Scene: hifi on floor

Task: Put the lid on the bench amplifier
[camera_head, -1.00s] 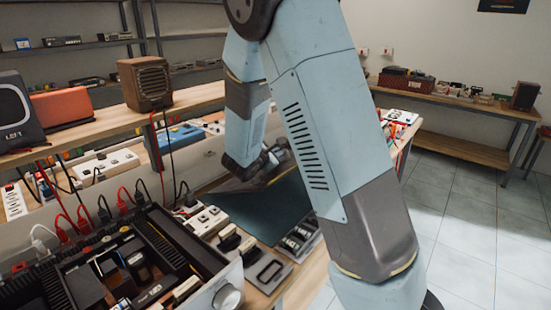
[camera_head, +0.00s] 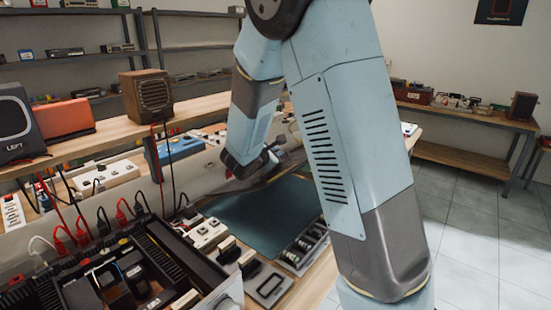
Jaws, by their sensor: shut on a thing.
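The bench amplifier (camera_head: 227,293) is the open black case with a silver front at the lower left. Its top is uncovered, showing dark ribbed parts and components inside. My gripper (camera_head: 274,164) is beyond the amplifier, over the back of the dark green mat (camera_head: 265,219), partly hidden by my arm. It is shut on a thin dark grey panel, which looks like the lid (camera_head: 237,186). The lid is apart from the amplifier and looks tilted; its right part is partly hidden. I cannot tell whether it touches the mat.
Red and black cables (camera_head: 81,233) rise behind the amplifier. A wooden speaker (camera_head: 147,95) and an orange case (camera_head: 63,119) occupy the raised shelf. Open tiled floor (camera_head: 470,230) lies to the right.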

